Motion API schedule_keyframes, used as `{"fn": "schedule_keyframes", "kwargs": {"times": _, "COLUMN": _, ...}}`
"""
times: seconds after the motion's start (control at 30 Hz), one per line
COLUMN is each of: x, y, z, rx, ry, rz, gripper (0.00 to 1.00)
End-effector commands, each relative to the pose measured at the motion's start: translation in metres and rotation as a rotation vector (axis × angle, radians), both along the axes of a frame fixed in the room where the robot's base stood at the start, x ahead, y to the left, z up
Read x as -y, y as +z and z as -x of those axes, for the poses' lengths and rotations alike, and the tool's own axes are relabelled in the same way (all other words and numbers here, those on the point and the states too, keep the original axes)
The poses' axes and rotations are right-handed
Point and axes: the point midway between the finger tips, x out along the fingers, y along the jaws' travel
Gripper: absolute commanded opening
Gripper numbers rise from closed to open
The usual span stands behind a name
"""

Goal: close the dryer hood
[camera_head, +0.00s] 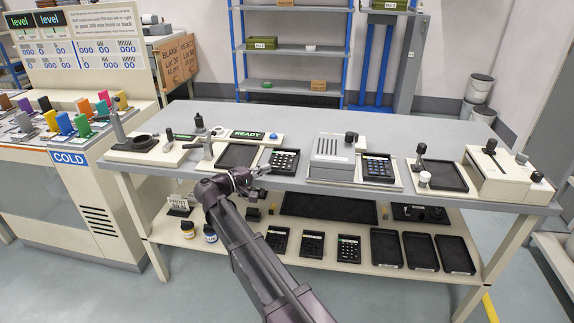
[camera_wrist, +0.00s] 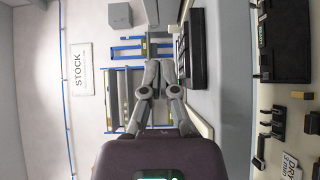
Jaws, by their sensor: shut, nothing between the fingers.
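The grey louvred box that looks like the dryer hood (camera_head: 333,150) stands mid-bench, a dark knob at its upper right. A dark keypad (camera_head: 378,168) lies uncovered on the same unit, right of the hood. My gripper (camera_head: 262,170) is at the front edge of the bench, left of the hood and apart from it, close to another keypad (camera_head: 285,160). In the wrist view my gripper (camera_wrist: 153,68) shows its fingers together and empty. The hood cannot be clearly made out in that view.
A READY unit (camera_head: 246,134) with a dark tray is left of the hood. A lever unit (camera_head: 423,178) and a cream machine (camera_head: 506,178) stand to its right. The lower shelf (camera_head: 290,238) holds several keypads and trays. The bench top behind (camera_head: 370,122) is clear.

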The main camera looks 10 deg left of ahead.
Motion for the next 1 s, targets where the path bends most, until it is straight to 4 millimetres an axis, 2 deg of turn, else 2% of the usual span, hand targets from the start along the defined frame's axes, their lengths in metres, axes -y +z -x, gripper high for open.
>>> {"fn": "schedule_keyframes", "kwargs": {"times": 0.37, "x": 0.024, "y": 0.0, "z": -0.023, "rx": -0.001, "ry": -0.001, "rz": -0.001, "gripper": 0.0}}
{"fn": "schedule_keyframes", "kwargs": {"times": 0.8, "x": 0.073, "y": 0.0, "z": -0.068, "rx": -0.001, "ry": -0.001, "rz": -0.001, "gripper": 0.0}}
{"fn": "schedule_keyframes", "kwargs": {"times": 1.0, "x": 0.098, "y": 0.0, "z": -0.064, "rx": -0.001, "ry": 0.0, "rz": -0.001, "gripper": 0.0}}
